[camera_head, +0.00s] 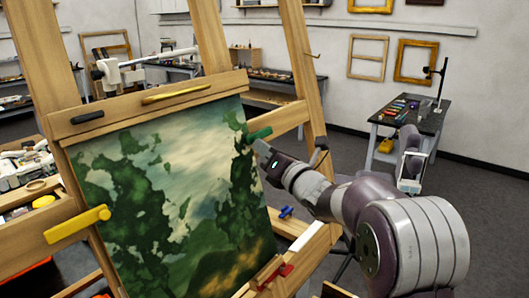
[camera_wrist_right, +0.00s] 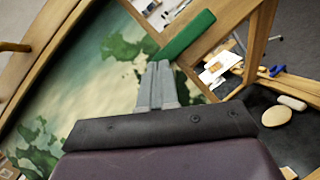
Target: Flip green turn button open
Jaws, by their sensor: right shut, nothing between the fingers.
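The green turn button (camera_head: 257,135) sits at the right edge of the painting (camera_head: 165,195) on the wooden easel. It points up and to the right, partly over the frame edge. In the right wrist view the green turn button (camera_wrist_right: 187,36) lies just beyond my fingertips. My right gripper (camera_head: 257,147) is shut and empty, with its tips at or very near the lower side of the button; I cannot tell whether they touch. Its closed fingers also show in the right wrist view (camera_wrist_right: 160,70). My left gripper is not in view.
Easel posts stand close around the painting. A dark table (camera_head: 418,117) stands farther back at right.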

